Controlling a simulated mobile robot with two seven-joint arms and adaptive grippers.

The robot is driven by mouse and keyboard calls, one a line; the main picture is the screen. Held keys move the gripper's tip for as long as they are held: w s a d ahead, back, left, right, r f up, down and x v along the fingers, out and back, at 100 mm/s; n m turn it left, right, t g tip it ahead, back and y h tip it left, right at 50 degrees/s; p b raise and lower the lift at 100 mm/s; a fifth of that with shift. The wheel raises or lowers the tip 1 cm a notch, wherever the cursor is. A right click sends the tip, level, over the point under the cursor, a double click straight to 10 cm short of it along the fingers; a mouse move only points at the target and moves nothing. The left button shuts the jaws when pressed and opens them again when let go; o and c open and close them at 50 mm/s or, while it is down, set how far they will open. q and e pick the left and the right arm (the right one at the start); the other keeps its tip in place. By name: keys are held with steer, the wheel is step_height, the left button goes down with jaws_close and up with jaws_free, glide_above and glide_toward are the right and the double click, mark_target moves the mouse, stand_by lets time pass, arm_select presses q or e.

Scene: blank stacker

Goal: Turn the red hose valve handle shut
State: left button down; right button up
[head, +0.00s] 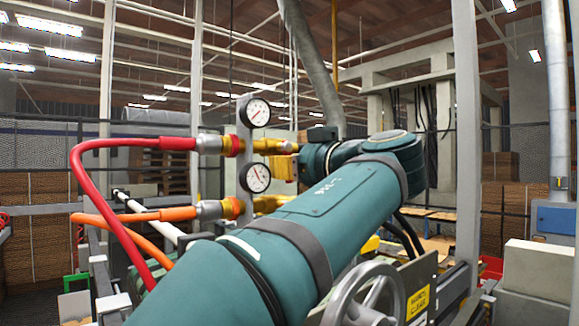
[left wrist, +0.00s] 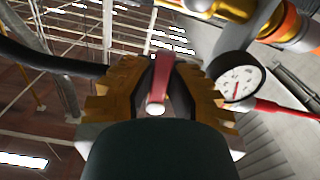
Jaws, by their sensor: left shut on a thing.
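The red valve handle (left wrist: 161,66) shows in the left wrist view as a narrow red bar with a pale rounded end, between my gold toothed fingers. My left gripper (left wrist: 160,86) is shut on it. In the head view my left gripper (head: 283,167) is a small yellow shape at the end of my teal arm, beside the brass valve fittings (head: 264,146). The handle cannot be made out clearly there, and its exact angle is hard to tell. The red hose (head: 100,144) joins the upper fitting from the left. My right gripper is not in view.
Two white gauges, upper (head: 257,112) and lower (head: 257,178), stand close to the fittings. An orange hose (head: 135,215) runs below the red one. A grey handwheel (head: 366,298) is at the front. My arm hides much of the middle.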

arm_select(q)
steer(key=c, duration=1.2)
jaws_free()
